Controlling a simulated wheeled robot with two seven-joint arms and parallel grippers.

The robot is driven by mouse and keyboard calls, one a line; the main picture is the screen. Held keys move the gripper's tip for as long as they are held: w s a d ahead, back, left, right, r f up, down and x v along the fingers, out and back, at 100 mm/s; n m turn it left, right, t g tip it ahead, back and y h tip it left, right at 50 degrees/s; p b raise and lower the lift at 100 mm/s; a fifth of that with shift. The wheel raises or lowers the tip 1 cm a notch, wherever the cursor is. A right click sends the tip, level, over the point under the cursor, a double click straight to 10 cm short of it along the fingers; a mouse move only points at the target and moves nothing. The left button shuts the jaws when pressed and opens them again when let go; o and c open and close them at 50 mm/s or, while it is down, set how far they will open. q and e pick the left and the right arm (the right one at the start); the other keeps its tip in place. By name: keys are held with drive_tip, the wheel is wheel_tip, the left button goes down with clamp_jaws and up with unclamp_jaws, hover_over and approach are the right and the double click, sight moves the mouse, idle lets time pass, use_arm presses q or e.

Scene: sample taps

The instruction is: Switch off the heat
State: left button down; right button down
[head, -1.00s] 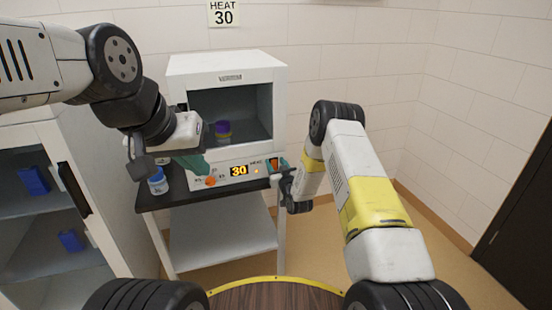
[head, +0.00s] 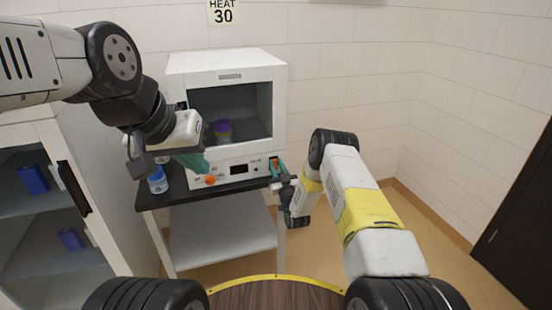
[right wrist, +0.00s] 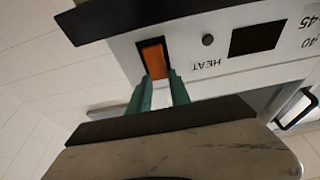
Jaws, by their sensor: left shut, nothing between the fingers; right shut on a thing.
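The white heater box (head: 228,62) stands on a small table, with an open-fronted chamber and a control panel. Its display (head: 238,169) is dark, and it is also dark in the right wrist view (right wrist: 258,39). An orange rocker switch (right wrist: 155,59) sits at the panel's end beside the HEAT label. My right gripper (right wrist: 164,78) has its green fingertips at the switch's lower end, shut with a narrow gap on what looks like the switch. In the head view my left gripper (head: 205,170) is shut and empty, just above the orange knob (head: 210,180).
A purple-capped container (head: 222,130) stands inside the chamber. A blue-and-white jar (head: 157,181) is on the black tabletop (head: 160,198) at the left. A cabinet with blue boxes (head: 34,180) stands further left. A HEAT 30 sign (head: 223,12) hangs above.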

drive_tip(key=c, duration=1.2)
unclamp_jaws()
drive_tip(key=v, duration=0.7)
drive_tip(key=shift+s, duration=0.35)
drive_tip(key=shift+d, duration=0.1)
